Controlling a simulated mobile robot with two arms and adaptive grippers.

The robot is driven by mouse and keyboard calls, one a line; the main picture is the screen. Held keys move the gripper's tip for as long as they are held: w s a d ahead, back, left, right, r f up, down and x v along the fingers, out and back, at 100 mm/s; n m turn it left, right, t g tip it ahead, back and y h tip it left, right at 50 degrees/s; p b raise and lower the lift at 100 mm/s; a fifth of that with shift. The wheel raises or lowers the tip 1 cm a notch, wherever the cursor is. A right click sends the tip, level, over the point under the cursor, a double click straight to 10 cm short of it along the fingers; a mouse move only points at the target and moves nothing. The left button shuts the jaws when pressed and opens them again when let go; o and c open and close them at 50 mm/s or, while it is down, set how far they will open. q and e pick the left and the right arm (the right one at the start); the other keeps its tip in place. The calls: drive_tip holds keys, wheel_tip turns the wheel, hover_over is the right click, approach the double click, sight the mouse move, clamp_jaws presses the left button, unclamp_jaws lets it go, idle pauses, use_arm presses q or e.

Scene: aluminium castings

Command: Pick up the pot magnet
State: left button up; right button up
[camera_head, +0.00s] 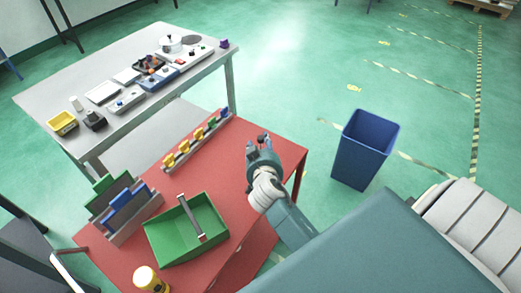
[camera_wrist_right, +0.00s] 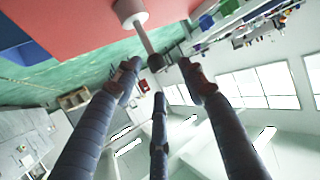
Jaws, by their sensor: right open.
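In the right wrist view, a white round base with a metal stem (camera_wrist_right: 144,38) and a dark ball knob stands on the red table; it looks like the pot magnet. Its knob lies between and just beyond my right fingertips. My right gripper (camera_wrist_right: 157,82) has its three fingers spread, with nothing held. In the head view my right gripper (camera_head: 257,144) is over the right part of the red table (camera_head: 222,172). A small dark knob (camera_head: 262,137) shows at its fingertips there, and the rest of that thing is mostly hidden. My left gripper is not in view.
A green tray (camera_head: 165,240) with a metal bar, a rack of blue and green panels (camera_head: 125,214), a yellow jar (camera_head: 147,277) and a rail of coloured pieces (camera_head: 196,141) share the table. A blue bin (camera_head: 362,152) stands right. A grey table (camera_head: 60,87) is behind.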

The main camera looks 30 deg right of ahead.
sight(261, 139)
drive_tip(key=p+x, duration=0.1)
drive_tip(key=x, duration=0.3)
drive_tip(key=shift+d, duration=0.15)
drive_tip(key=shift+s, duration=0.1)
drive_tip(key=c, duration=0.3)
clamp_jaws()
drive_tip(key=shift+r, duration=0.1)
